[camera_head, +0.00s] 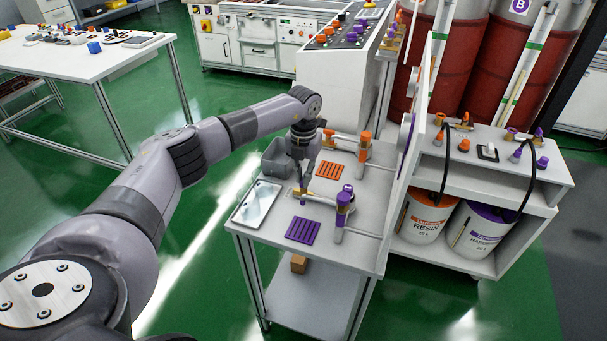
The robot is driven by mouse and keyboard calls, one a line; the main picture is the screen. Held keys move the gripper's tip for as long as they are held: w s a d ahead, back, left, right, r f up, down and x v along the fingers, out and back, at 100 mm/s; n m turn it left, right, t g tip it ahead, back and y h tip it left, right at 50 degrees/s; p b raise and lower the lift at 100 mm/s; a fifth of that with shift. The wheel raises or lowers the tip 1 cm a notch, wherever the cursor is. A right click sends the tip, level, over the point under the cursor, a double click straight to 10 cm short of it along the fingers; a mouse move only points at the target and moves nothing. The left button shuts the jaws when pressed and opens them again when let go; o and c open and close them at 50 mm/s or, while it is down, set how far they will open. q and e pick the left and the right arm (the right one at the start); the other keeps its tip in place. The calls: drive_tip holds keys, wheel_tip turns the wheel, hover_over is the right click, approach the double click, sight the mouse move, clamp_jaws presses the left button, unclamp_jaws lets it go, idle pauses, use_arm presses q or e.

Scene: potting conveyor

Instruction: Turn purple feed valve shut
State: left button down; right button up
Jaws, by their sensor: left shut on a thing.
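My left gripper (300,187) points down at the outer end of the pipe from the purple-topped post (344,200). It is shut on the purple feed valve (304,193), whose brass-coloured body shows at the fingertips. The fingers hide most of its handle, so I cannot tell how far it is turned. The matching orange valve (328,134) sits farther back on its own pipe, clear of the gripper. My right gripper is out of view.
On the small table are a purple slotted mat (303,231), an orange slotted mat (329,171), a clear-topped tray (257,203) and a grey bin (276,158). A white upright panel (411,150) borders the right side. Resin (427,217) and hardener (480,234) buckets stand beyond.

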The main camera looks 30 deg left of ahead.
use_arm(q)
drive_tip(key=shift+r, duration=0.1)
drive_tip(key=c, duration=1.7)
unclamp_jaws()
wheel_tip(320, 180, up, 12)
